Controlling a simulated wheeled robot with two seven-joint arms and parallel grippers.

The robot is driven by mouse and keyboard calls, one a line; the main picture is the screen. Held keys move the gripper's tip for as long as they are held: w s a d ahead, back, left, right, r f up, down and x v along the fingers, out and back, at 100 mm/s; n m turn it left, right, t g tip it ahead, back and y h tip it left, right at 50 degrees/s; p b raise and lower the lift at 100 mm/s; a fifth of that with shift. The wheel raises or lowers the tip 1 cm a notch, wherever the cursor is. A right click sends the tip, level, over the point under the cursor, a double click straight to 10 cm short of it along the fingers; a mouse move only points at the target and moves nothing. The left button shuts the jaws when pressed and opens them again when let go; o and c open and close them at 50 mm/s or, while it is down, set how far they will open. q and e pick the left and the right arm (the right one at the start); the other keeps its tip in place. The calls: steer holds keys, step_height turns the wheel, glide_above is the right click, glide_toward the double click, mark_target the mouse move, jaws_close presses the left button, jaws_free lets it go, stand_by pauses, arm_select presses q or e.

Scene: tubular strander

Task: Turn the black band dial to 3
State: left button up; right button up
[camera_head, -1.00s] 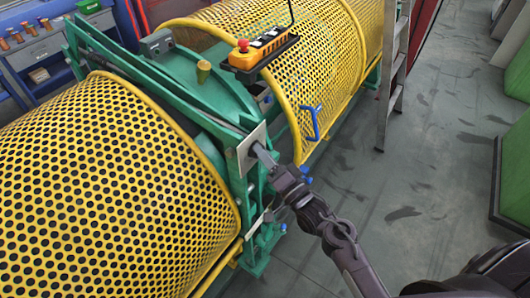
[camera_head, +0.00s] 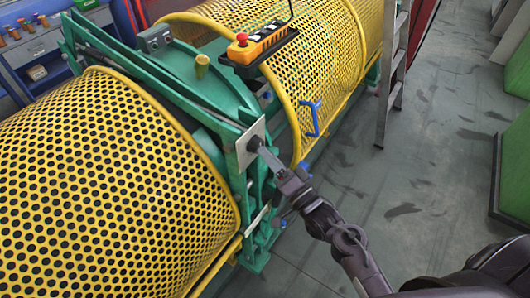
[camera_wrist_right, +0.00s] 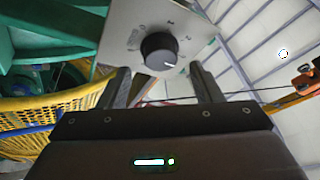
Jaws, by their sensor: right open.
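The black dial (camera_wrist_right: 158,50) is a round knob on a pale metal plate (camera_wrist_right: 120,30) in the right wrist view. A white mark on its face points down and to the right; the small scale marks around it are too small to read. In the head view the plate (camera_head: 242,155) sits on the green frame, with the dark dial (camera_head: 256,143) on it. My right gripper (camera_wrist_right: 163,85) is open and empty, its two fingers either side of the dial in the picture and apart from it. It also shows in the head view (camera_head: 270,157). My left gripper is not in view.
Yellow perforated guards (camera_head: 100,190) flank the green frame (camera_head: 210,95). An orange control box (camera_head: 258,45) with a red button hangs above. A blue handle (camera_head: 312,118) and a ladder (camera_head: 392,80) stand to the right. The grey floor (camera_head: 430,170) is open there.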

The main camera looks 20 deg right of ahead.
steer(key=b+v, duration=0.1)
steer(key=v, duration=0.4)
stand_by(0.3)
steer(key=s+f+n+g+h+b, duration=0.1)
steer(key=s+f+g, duration=0.15)
steer(key=f, duration=0.95)
steer(key=s+f+n+g+h+b, duration=0.1)
steer(key=s+f+g+h, duration=0.15)
steer(key=f, duration=0.95)
steer(key=s+f+n+g+h+b, duration=0.1)
steer(key=s+f+g, duration=0.15)
steer(key=f, duration=0.95)
steer(key=s+d+f+n+g+h, duration=0.1)
steer(key=s+f+n+g, duration=0.1)
steer(key=s+f, duration=0.5)
steer(key=s+d+f+n+g+h+b, duration=0.1)
steer(key=s+d+f+n+g, duration=0.1)
steer(key=s+f+g, duration=0.3)
steer(key=s+d+f+n+g+h+b, duration=0.1)
steer(key=s+d+f+n+g, duration=0.1)
steer(key=s+f, duration=0.9)
steer(key=s+n+g, duration=0.1)
steer(key=s+g, duration=0.1)
steer(key=s, duration=0.2)
steer(key=shift+s, duration=0.1)
